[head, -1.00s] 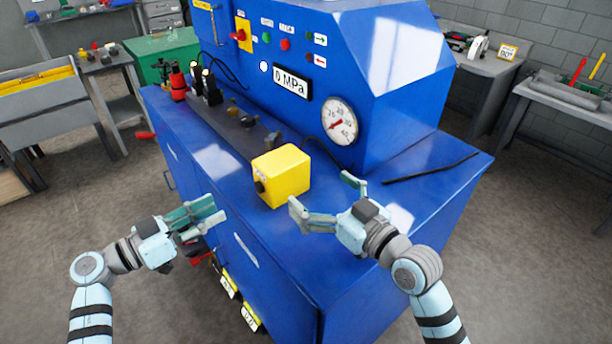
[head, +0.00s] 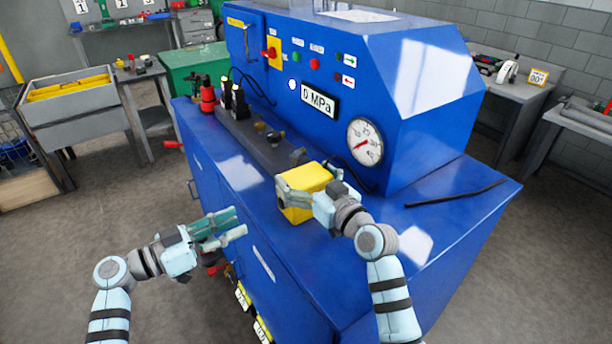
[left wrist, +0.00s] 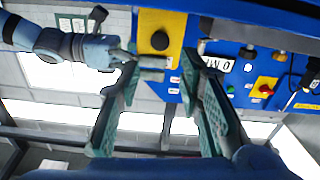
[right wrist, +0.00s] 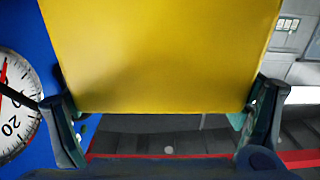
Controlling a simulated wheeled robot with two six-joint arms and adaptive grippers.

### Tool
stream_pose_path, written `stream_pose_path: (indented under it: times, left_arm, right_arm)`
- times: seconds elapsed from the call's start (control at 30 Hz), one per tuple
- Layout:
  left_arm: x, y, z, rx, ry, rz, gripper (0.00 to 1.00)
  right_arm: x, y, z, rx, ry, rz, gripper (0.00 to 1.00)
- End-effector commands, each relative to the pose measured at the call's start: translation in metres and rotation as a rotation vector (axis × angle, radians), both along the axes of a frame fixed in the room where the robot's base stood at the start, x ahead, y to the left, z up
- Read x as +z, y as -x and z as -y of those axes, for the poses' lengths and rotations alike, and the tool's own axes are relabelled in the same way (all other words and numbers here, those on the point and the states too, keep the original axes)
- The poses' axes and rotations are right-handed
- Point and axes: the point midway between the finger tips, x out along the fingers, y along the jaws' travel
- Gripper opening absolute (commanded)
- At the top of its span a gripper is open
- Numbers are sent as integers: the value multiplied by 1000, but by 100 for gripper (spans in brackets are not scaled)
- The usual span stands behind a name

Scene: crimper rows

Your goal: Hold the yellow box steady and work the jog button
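The yellow box (head: 302,180) stands on the blue machine's top ledge, near its front edge. It also fills the upper right wrist view (right wrist: 165,55). The black round jog button (left wrist: 160,40) is on the box's face in the left wrist view. In the head view my right gripper's front finger crosses the box near there. My right gripper (head: 290,180) has its fingers on either side of the box; I cannot tell whether both press on it. My left gripper (head: 238,222) is open and empty, left of and in front of the box, clear of the machine.
The blue machine has a round gauge (head: 365,142), a pressure display (head: 320,100) and a red switch (head: 270,53). Black fittings (head: 235,100) stand on a grey rail behind the box. A dark rod (head: 456,194) lies on the right part of the ledge. Floor is clear at front left.

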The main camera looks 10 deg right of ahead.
Motion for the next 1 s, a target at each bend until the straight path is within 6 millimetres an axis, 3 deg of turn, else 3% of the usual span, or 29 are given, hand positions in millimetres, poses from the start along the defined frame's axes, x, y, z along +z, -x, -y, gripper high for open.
stream_pose_path:
  times: [0.03,0.2,0.23,0.43,1.0]
  left_arm:
    - [0,0,0,0,0,0,33]
    - [0,0,0,0,0,0,33]
    - [0,0,0,0,0,0,30]
    - [0,0,0,0,0,0,0]
    - [0,0,0,0,0,0,0]
  right_arm:
    - [0,0,0,0,0,0,73]
    - [0,0,0,0,-1,0,46]
    - [0,0,0,0,-1,0,45]
    - [0,0,0,0,-1,-1,45]
    - [-1,0,0,0,-1,-1,44]
